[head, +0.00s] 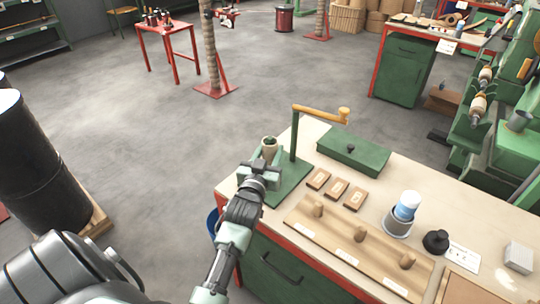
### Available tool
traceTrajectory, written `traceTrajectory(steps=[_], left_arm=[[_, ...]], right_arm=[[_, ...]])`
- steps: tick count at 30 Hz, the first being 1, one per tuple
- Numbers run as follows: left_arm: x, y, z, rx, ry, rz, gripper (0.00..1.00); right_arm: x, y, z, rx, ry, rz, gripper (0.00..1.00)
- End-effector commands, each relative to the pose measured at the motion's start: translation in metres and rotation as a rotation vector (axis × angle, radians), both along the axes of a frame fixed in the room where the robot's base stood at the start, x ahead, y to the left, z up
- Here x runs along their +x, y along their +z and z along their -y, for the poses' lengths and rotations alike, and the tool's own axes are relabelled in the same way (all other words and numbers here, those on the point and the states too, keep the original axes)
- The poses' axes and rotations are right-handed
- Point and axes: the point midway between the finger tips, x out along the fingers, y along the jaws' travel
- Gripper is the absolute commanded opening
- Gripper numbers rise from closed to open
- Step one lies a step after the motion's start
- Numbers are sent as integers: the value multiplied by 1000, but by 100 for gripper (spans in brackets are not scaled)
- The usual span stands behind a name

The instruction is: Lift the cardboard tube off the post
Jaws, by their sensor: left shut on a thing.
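The cardboard tube (269,146) is a short tan cylinder standing upright at the left end of the workbench, over the green stand base (288,190). Something dark green shows inside its top opening, probably the post's end; the rest of the post is hidden. My left gripper (260,170) reaches in from the lower left and is shut on the tube, covering its lower part. I cannot tell how far the tube sits down the post. My right gripper is not in view.
A green box (353,151), small wooden blocks, a pegged wooden board (340,240) and a grey cup with a blue-white roll (405,208) occupy the bench (450,190).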

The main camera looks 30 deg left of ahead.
Motion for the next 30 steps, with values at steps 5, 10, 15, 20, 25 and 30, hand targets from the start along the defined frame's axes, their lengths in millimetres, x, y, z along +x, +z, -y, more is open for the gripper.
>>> traceTrajectory(steps=[5, 10, 15, 20, 25, 30], left_arm=[[0, 31, 0, 2, -1, 6, 1], [0, 68, 0, 3, -1, 7, 1], [0, 104, 0, 2, -1, 7, 1], [0, 136, 0, 3, 0, 6, 1], [0, 162, 0, 2, -1, 5, 1], [0, 179, 0, 1, -1, 4, 1]], right_arm=[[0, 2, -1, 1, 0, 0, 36], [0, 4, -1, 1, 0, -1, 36], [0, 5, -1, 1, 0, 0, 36], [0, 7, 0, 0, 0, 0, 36], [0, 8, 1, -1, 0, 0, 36], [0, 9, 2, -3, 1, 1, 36]])
